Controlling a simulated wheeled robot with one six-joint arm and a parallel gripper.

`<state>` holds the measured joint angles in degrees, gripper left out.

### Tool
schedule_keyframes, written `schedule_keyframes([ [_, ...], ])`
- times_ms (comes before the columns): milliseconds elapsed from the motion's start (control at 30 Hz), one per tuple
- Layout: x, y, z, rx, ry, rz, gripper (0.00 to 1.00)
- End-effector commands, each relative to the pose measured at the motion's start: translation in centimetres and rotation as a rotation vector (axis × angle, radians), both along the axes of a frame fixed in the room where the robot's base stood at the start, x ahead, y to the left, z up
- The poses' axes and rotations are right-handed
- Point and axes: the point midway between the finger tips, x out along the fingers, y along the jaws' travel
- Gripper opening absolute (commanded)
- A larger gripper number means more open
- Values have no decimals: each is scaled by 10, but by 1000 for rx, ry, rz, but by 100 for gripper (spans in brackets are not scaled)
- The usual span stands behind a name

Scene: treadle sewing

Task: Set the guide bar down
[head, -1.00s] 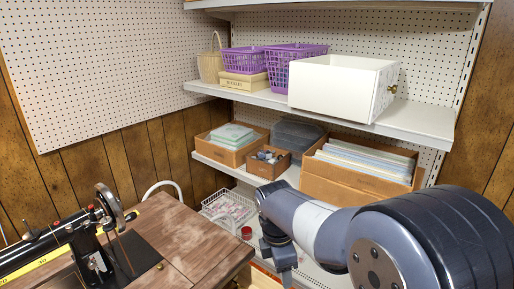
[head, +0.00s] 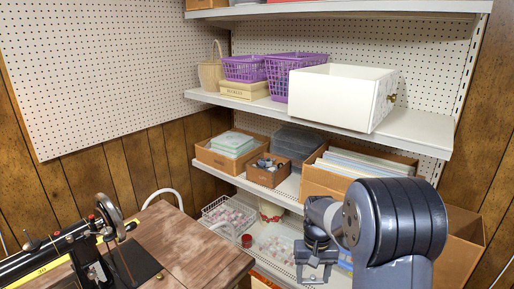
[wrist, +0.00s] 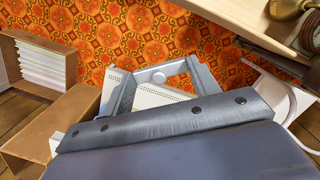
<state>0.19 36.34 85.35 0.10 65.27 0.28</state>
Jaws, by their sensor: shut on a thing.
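My gripper (head: 316,262) hangs in front of the lower shelves in the head view, to the right of the sewing table. In the wrist view, the two grey fingers of my gripper (wrist: 161,80) are well apart. A short grey bar with a pale round spot (wrist: 158,74) spans between their tips; it appears to be the guide bar, held crosswise. Its grey is close to that of the fingers, so its ends are hard to tell apart from them. In the head view the bar cannot be clearly separated from the gripper.
The wooden table (head: 180,240) with the black sewing machine (head: 72,248) is at lower left. A white wire basket (head: 228,214) and a red-capped item (head: 246,240) are on the low shelf. A white open box (head: 330,98) sits above.

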Motion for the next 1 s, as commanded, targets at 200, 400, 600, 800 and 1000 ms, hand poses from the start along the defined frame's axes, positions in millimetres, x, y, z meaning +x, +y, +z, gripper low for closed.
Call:
schedule_keyframes([
  [200,-3,1,29,0,1,6,35],
  [400,-8,1,49,0,2,8,35],
  [600,-13,1,67,-1,2,8,35],
  [800,-19,1,78,-1,1,9,35],
  [1000,-21,1,81,-1,0,9,35],
])
